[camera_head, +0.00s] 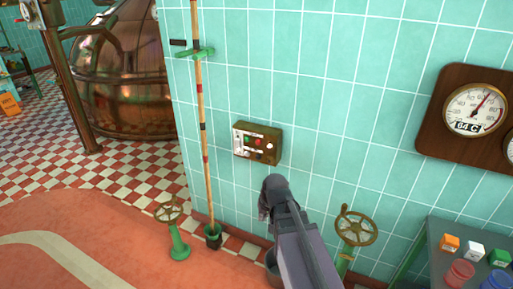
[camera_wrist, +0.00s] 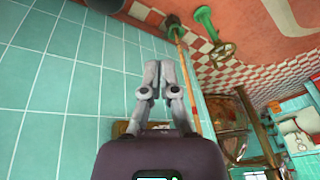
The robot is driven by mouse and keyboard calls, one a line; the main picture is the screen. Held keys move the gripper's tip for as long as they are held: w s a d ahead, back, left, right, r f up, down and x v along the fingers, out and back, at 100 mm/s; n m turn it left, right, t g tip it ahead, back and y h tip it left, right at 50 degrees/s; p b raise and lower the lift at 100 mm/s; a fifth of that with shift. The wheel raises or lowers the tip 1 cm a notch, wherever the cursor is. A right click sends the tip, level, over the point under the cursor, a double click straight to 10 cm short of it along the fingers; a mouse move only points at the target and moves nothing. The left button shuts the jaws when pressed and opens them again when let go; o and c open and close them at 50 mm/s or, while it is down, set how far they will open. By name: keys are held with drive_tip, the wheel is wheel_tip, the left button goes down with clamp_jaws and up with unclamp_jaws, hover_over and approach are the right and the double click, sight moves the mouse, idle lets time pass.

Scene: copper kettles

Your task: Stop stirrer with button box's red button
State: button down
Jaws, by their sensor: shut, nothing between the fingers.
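The button box (camera_head: 271,131) is a brown box fixed to the teal tiled wall in the head view. Its front carries a green button (camera_head: 248,140), a red button (camera_head: 258,142) and a white round part (camera_head: 269,146) to the right, with a pale strip at its left. My gripper (camera_head: 266,208) is just below the box in the head view, apart from it in the picture. The wrist view shows the two grey fingers (camera_wrist: 160,66) together and empty. A brown patch behind them there may be the box, mostly hidden. The stirrer cannot be made out.
A wooden pole (camera_head: 203,120) stands against the wall left of the box. Brass handwheels stand at left (camera_head: 168,211) and right (camera_head: 356,228). A gauge board (camera_head: 433,120) hangs at right, above a table with coloured blocks and jars. A copper kettle (camera_head: 120,75) stands at back left.

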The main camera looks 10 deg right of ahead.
sight(258, 142)
drive_tip(key=w+a+m+t+y+b, duration=0.1)
drive_tip(key=w+a+t+b, duration=0.15)
drive_tip(key=w, duration=0.75)
drive_tip(key=w+a+t+y+b, duration=0.1)
drive_tip(key=w+t+y+b, duration=0.2)
drive_tip(key=w, duration=0.6)
drive_tip(key=w+d+r+m+t+h+b, duration=0.1)
drive_tip(key=w+m+t+b, duration=0.1)
drive_tip(key=w+t, duration=0.2)
drive_tip(key=w+d+r+m+t+h+b, duration=0.2)
drive_tip(key=w+t+b, duration=0.1)
drive_tip(key=w, duration=0.6)
drive_tip(key=shift+r+m+t, duration=0.25)
drive_tip(key=shift+m+t, duration=0.15)
drive_tip(key=shift+t, duration=0.05)
drive_tip(key=shift+w+d, duration=0.15)
drive_tip(key=shift+w, duration=0.05)
drive_tip(key=shift+w+d, duration=0.85)
drive_tip(key=shift+w, duration=0.3)
drive_tip(key=shift+w+d, duration=0.8)
drive_tip(key=shift+w, duration=0.3)
drive_tip(key=shift+w+d, duration=0.85)
drive_tip(key=shift+w, duration=0.3)
